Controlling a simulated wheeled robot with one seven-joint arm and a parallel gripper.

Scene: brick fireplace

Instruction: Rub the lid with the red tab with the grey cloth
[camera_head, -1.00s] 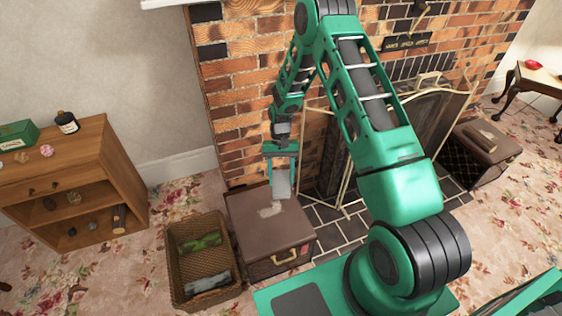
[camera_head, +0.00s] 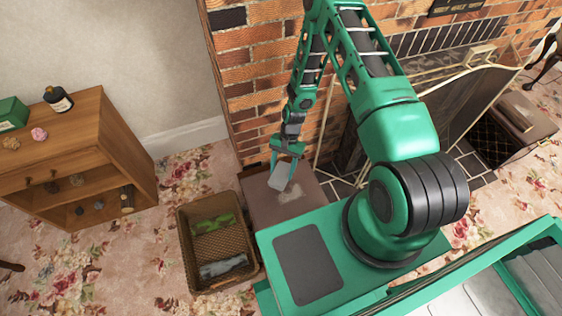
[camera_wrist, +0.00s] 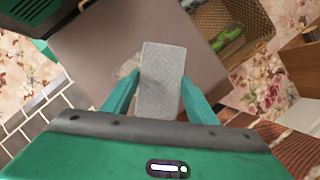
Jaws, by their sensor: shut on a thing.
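My gripper (camera_head: 287,165) is shut on the grey cloth (camera_head: 280,177), a pale flat piece. The cloth hangs from the fingers over the brown lid (camera_head: 258,208) of a box beside the brick fireplace. In the wrist view the cloth (camera_wrist: 162,80) sits between the green fingers (camera_wrist: 160,98), above the same brown lid (camera_wrist: 98,38). A pale smudge (camera_head: 291,193) lies on this lid, right beside the cloth. I cannot tell whether the cloth touches the lid. I make out no red tab on it; my base hides its front.
A wicker basket (camera_head: 186,252) with a green and a grey item stands left of the box. A wooden shelf unit (camera_head: 120,135) is farther left. A second lidded box (camera_head: 538,128) stands right of the gold fire screen (camera_head: 453,75).

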